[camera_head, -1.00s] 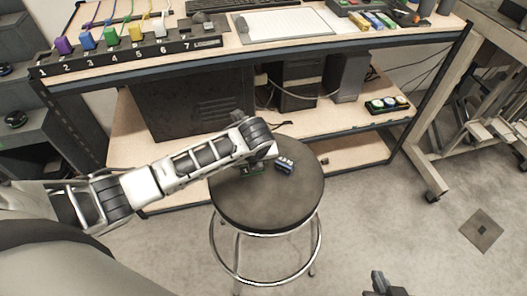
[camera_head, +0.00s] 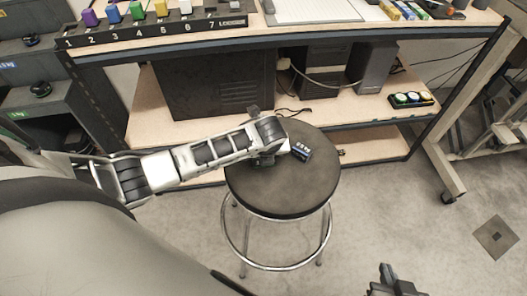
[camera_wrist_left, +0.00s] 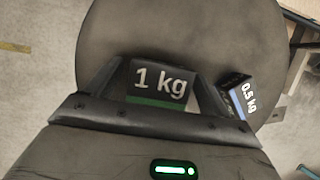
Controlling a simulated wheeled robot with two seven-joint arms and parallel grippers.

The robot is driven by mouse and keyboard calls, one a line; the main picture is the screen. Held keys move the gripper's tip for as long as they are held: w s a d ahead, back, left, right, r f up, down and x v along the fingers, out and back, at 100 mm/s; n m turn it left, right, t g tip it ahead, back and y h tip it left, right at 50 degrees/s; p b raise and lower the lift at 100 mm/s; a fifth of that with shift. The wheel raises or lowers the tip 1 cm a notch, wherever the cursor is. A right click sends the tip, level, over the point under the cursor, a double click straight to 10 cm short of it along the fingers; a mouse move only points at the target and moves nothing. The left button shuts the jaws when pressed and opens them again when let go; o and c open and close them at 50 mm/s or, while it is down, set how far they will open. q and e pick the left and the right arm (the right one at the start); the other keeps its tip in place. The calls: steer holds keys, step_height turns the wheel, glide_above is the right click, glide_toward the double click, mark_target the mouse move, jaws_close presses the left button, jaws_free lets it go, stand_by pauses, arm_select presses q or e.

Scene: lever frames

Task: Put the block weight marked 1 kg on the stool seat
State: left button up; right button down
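The block weight marked 1 kg (camera_wrist_left: 160,84) has a dark body, white lettering and a green band. In the left wrist view it sits between the two fingers of my left gripper (camera_wrist_left: 162,74), which look closed against its sides. The round dark stool seat (camera_head: 290,195) lies under it; I cannot tell whether block and seat touch. In the head view my left gripper (camera_head: 265,158) is over the seat's upper left part and hides most of the block. My right gripper (camera_head: 384,282) is at the bottom edge, right of the stool; its opening is unclear.
A blue-banded 0.5 kg block (camera_head: 301,151) lies on the seat, just right of my left gripper; it also shows in the left wrist view (camera_wrist_left: 243,98). The workbench (camera_head: 345,35) with a lower shelf stands behind the stool. The seat's front half is bare.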

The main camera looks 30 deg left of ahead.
arm_select(q)
steer(key=p+v, duration=0.2)
steer(key=v, duration=1)
steer(key=s+d+f+n+h, duration=0.1)
steer(key=s+d+f+n, duration=0.1)
steer(key=n, duration=0.1)
steer(key=s+d+f+n+t+h, duration=0.1)
steer(key=s+d+f+n+h, duration=0.1)
steer(key=d+n, duration=0.1)
steer(key=s+d+f+n+t+h, duration=0.1)
steer(key=d+f+n+h, duration=0.1)
steer(key=n, duration=0.3)
steer(key=shift+s+d+f, duration=0.15)
steer(key=shift+s+d, duration=0.25)
steer(key=s+a+n+t, duration=0.3)
steer(key=s+n, duration=0.4)
steer(key=n, duration=0.8)
steer(key=shift+s+f+t, duration=0.25)
steer(key=shift+f+t, duration=0.05)
steer(key=shift+t, duration=0.4)
